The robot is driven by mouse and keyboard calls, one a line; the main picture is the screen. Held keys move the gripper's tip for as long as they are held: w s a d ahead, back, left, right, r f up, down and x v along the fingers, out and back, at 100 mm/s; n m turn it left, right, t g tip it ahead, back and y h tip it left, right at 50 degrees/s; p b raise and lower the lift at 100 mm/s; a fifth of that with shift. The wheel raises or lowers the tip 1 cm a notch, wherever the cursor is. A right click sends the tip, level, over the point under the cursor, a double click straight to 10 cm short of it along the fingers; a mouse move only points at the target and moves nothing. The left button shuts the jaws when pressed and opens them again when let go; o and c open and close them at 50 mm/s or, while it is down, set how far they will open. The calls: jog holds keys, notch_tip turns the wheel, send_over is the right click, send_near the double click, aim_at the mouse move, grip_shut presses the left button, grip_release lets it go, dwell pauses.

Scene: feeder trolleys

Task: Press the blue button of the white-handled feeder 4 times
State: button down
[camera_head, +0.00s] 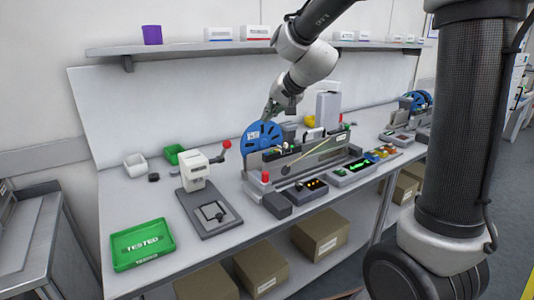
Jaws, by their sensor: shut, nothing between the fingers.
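A feeder (310,158) stands on the bench in the middle of the view, with a blue reel (262,141) at its left end. A pale upright block (327,108) stands behind it; I cannot tell whether it is a handle. Small coloured buttons or parts (375,155) lie along the front right of the feeder, too small to tell a blue button for certain. A second feeder with a blue reel (418,99) is farther right. My gripper (268,114) is shut and empty, pointing down above or behind the blue reel; its tips are small in view.
A white press with a red knob (195,172) stands left of the feeder. A green tray marked TESTED (143,244) lies at the front left. A shelf (210,47) with boxes and a purple cup runs behind. Cartons (320,232) sit below. Bare bench shows between tray and press.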

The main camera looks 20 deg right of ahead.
send_over(269, 153)
jog(key=shift+f, duration=4.35)
jog(key=shift+f, duration=0.1)
jog(key=shift+f, duration=0.3)
jog(key=shift+f, duration=0.3)
jog(key=shift+r, duration=0.75)
jog(key=shift+r, duration=2.5)
